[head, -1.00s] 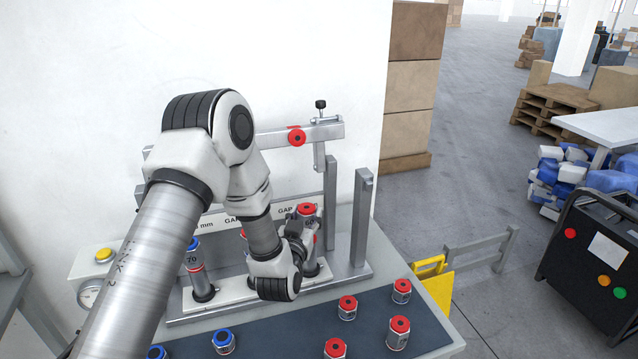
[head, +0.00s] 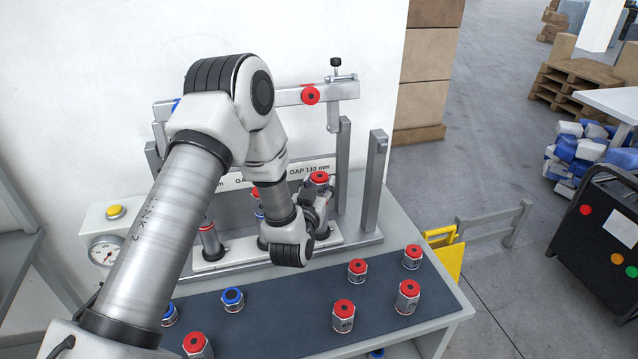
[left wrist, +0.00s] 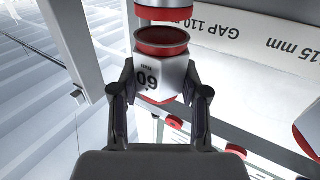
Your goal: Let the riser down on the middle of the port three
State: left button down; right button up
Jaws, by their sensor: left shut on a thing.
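My left gripper (head: 316,207) is shut on a red-capped riser marked 60 (head: 320,179), above the rightmost port of the fixture, in front of the GAP 110 mm label. In the left wrist view, which is upside down, the fingers grip both sides of this riser (left wrist: 160,78). The port itself is mostly hidden by my gripper. My right gripper is not in view.
Neighbouring ports hold stacked risers (head: 209,240), partly behind my arm. A crossbar (head: 280,98) and uprights (head: 376,180) frame the ports. Several red-topped risers (head: 408,297) and blue-topped ones (head: 232,300) stand on the dark mat (head: 275,310). A dial gauge (head: 105,252) is at left.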

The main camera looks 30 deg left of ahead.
pick_arm(q)
jog(key=shift+w+a+f, duration=0.1)
jog(key=shift+w+f, duration=0.1)
jog(key=shift+s, duration=0.15)
jog(key=shift+f+b, duration=0.5)
jog(key=shift+b, duration=0.05)
jog(key=c, duration=0.5)
grip_release()
jog(key=v, duration=1.2)
